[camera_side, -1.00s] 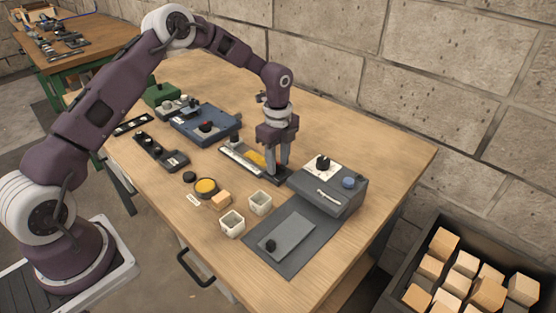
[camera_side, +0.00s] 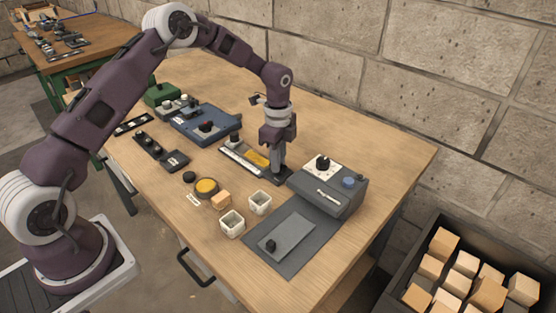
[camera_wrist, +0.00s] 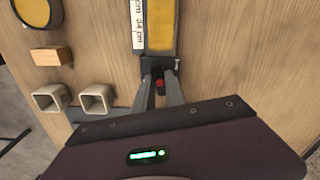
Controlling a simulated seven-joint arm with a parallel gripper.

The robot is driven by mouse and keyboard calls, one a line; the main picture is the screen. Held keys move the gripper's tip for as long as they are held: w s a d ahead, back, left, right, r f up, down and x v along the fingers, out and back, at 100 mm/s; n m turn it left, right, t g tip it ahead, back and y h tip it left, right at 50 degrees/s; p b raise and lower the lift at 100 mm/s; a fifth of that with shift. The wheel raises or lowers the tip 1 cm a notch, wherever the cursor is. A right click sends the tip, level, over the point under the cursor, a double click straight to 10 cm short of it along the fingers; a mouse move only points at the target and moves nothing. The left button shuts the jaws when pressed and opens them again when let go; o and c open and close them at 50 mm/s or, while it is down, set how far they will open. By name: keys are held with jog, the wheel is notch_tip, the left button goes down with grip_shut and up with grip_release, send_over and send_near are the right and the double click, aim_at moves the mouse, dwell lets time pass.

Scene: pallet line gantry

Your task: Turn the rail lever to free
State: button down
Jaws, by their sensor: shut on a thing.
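The rail (camera_side: 236,161) lies on the bench in the side view, a dark strip with a white printed label and a yellow block (camera_side: 256,159) on it. In the wrist view the rail's dark end block (camera_wrist: 147,65) and the yellow block (camera_wrist: 161,28) show above my fingers. The rail lever (camera_wrist: 160,84), a small dark piece with a red part, is between my fingertips at that end. My gripper (camera_side: 277,179) points down there and is shut on the lever; it also shows in the wrist view (camera_wrist: 160,80). The fingers hide much of the lever, and its marked setting is not readable.
A grey box with a black knob and blue button (camera_side: 328,187) stands close right of my gripper. Two white cups (camera_side: 232,224), a wooden block (camera_side: 221,200) and a round yellow-topped dish (camera_side: 206,188) sit in front. A blue device (camera_side: 205,125) is behind left.

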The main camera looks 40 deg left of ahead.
jog(key=n, duration=0.3)
jog(key=shift+n, duration=0.4)
jog(key=n, duration=0.3)
jog(key=shift+r+n, duration=0.1)
jog(key=shift+n, duration=0.2)
jog(key=n, duration=0.3)
jog(key=shift+n, duration=2.4)
jog(key=shift+w, duration=0.1)
jog(key=c, duration=1.4)
grip_release()
